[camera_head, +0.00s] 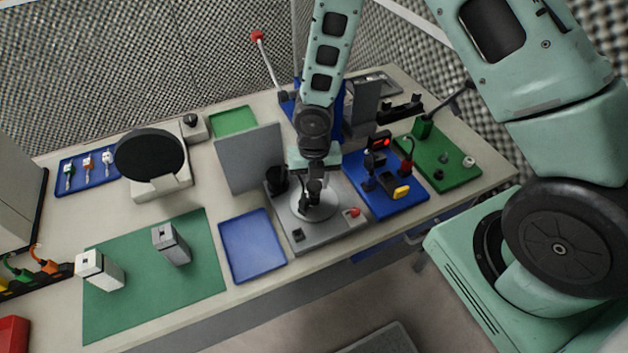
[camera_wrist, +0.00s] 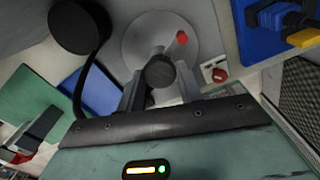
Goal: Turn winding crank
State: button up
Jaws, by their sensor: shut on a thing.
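The winding device is a grey base plate (camera_head: 330,232) with a light grey round disc (camera_head: 325,210) on it, near the front edge of the table. In the wrist view the disc (camera_wrist: 140,38) carries a dark round crank knob (camera_wrist: 159,72) and a small red-tipped part (camera_wrist: 181,38). My gripper (camera_wrist: 160,88) is shut on the crank knob, one finger on each side. In the head view my gripper (camera_head: 312,192) reaches down over the disc, and the arm's end hides part of the crank.
A grey upright panel (camera_head: 248,160) stands left of the device. A blue board with connectors (camera_head: 385,200) and a green board (camera_head: 455,172) lie to the right.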

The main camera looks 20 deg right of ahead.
jog(key=shift+m+b, duration=0.9)
jog(key=shift+m, duration=2.5)
jog(key=shift+m+b, duration=1.1)
jog(key=shift+m, duration=2.3)
jog(key=shift+m+b, duration=1.1)
jog(key=shift+m, duration=2.2)
jog(key=shift+m+b, duration=0.8)
jog(key=shift+m, duration=5.9)
jog(key=shift+m+p, duration=0.8)
jog(key=shift+m, duration=2.3)
jog(key=shift+r+m+p, duration=0.1)
jog(key=shift+m+p, duration=1.3)
jog(key=shift+m, duration=1.7)
jog(key=shift+m+p, duration=1.7)
jog(key=shift+m, duration=1.5)
